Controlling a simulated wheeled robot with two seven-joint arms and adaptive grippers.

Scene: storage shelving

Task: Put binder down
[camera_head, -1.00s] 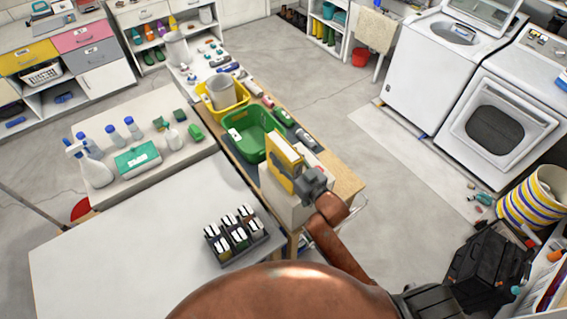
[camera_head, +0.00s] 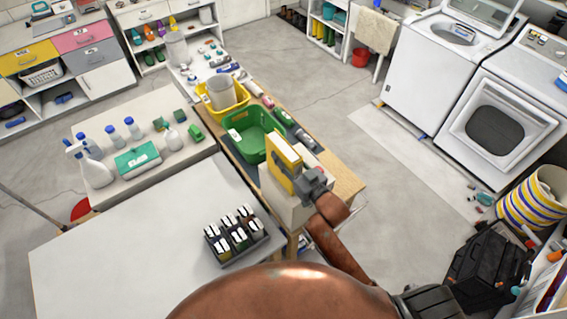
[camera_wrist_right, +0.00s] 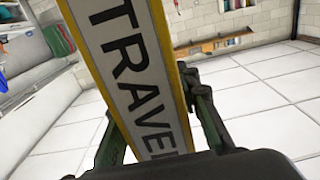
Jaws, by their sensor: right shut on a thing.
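The yellow binder (camera_head: 284,160) is upright in my right gripper (camera_head: 306,182), above or at the white box at the near end of the wooden bench. In the right wrist view the binder (camera_wrist_right: 135,70) shows its spine with the letters "TRAVEL" between the two fingers (camera_wrist_right: 160,120), which are shut on it. I cannot tell whether the binder's lower edge touches the box. My left gripper is not in view.
A green basket (camera_head: 232,129) and a yellow bucket (camera_head: 238,103) stand behind the binder on the bench. The white table (camera_head: 110,255) at left holds a dark rack (camera_head: 248,250) of several small items. Its left part is clear.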

